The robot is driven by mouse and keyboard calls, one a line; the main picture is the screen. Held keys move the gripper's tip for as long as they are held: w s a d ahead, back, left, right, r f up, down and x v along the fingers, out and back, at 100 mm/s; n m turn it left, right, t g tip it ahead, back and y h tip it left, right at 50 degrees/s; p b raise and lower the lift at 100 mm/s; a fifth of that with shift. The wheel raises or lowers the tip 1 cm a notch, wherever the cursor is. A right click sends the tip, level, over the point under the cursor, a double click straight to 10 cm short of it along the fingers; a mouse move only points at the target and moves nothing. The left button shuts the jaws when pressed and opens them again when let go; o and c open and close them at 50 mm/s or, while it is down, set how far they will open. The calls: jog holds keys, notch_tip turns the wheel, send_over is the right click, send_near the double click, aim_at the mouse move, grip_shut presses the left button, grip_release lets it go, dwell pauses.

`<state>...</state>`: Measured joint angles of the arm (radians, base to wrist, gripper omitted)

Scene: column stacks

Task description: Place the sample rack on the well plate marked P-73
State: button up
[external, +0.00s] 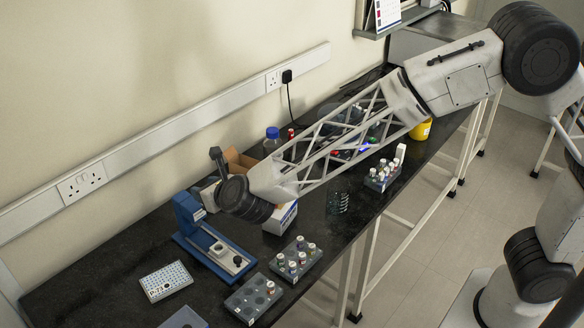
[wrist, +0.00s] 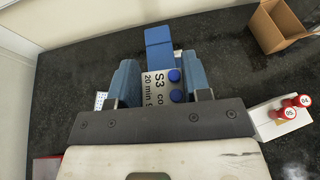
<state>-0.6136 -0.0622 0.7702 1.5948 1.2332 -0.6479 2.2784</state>
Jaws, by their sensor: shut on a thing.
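My gripper (wrist: 165,82) is shut on the sample rack (wrist: 150,86), which sits between its two blue-grey fingers in the wrist view. The rack shows a pale label starting "S3" and two blue caps; its lower part is hidden by my gripper. In the external view my dark wrist (external: 245,200) hangs over the bench behind the blue device, and hides the fingers and the rack. The white well plate (external: 167,280), whose mark appears to read P-73, lies flat at the front left with nothing on it. A small dotted white piece shows left of the fingers in the wrist view.
A blue device (external: 208,243) stands between my wrist and the plate; a blue block (wrist: 159,47) shows ahead in the wrist view. Grey racks with vials (external: 297,258) and an emptier rack (external: 253,299) lie to the right. A cardboard box (wrist: 280,25) is open behind.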

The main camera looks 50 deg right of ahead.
jog(key=s+a+f, duration=0.7)
jog(key=s+f, duration=0.2)
jog(key=f, duration=0.3)
jog(key=shift+a+f+n+y, duration=0.2)
jog(key=shift+a+n+y, duration=0.1)
jog(key=shift+a+y, duration=0.1)
send_over(161, 275)
jog(key=shift+f, duration=0.7)
dwell(0.3)
jog(key=shift+f, duration=1.8)
jog(key=shift+f, duration=0.1)
jog(key=o, duration=0.9)
jog(key=shift+o, duration=0.2)
